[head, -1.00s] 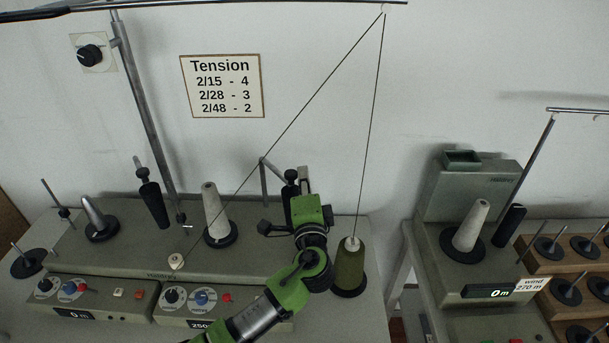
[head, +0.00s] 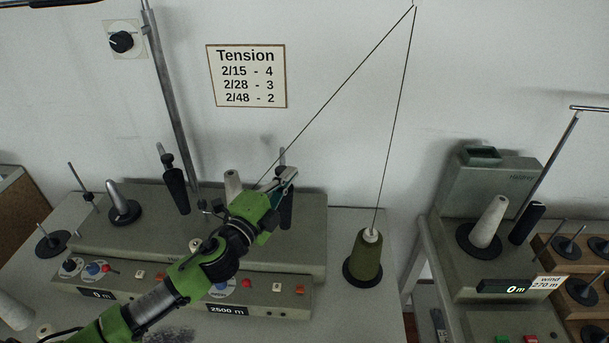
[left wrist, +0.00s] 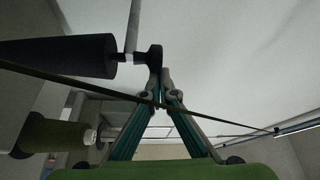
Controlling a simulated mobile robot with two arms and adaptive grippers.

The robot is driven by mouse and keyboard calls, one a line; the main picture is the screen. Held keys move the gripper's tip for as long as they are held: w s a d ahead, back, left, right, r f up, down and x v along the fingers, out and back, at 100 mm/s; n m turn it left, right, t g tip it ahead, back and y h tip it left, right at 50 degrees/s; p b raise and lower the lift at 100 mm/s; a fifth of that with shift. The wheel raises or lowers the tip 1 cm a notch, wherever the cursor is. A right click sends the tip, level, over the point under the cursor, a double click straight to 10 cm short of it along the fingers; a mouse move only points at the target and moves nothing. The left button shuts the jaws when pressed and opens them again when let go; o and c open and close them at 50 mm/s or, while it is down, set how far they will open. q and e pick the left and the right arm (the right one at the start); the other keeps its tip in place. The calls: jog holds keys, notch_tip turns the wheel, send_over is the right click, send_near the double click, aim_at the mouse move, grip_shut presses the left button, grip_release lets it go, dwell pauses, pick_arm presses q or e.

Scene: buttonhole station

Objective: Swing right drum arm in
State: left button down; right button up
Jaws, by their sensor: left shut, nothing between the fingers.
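The right drum arm (head: 286,208) is a black drum on a thin rod at the right end of the left winding station (head: 316,225). My left gripper (head: 291,174) is shut and empty, with its tips close to the drum's upper end. The gripper and its wrist hide the drum's left side and part of the white cone (head: 232,180), so I cannot tell whether drum and cone touch. In the left wrist view the black drum (left wrist: 58,56) and its round black end lie just left of the shut fingertips (left wrist: 160,76). My right gripper is not in view.
An olive yarn cone (head: 366,262) stands right of the station. Its thread rises to a guide at the top and slants down to the gripper area; a dark strand crosses the fingers in the left wrist view. A second winder (head: 488,180) stands further right.

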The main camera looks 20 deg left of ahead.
aim_at(277, 172)
pick_arm(q)
jog(key=a, duration=0.1)
jog(key=s+a, duration=0.1)
jog(key=a, duration=0.1)
jog(key=shift+s+a+f+b, duration=0.1)
jog(key=shift+s+a+b, duration=0.15)
jog(key=shift+b, duration=0.1)
jog(key=shift+s+a, duration=0.1)
jog(key=shift+a, duration=0.65)
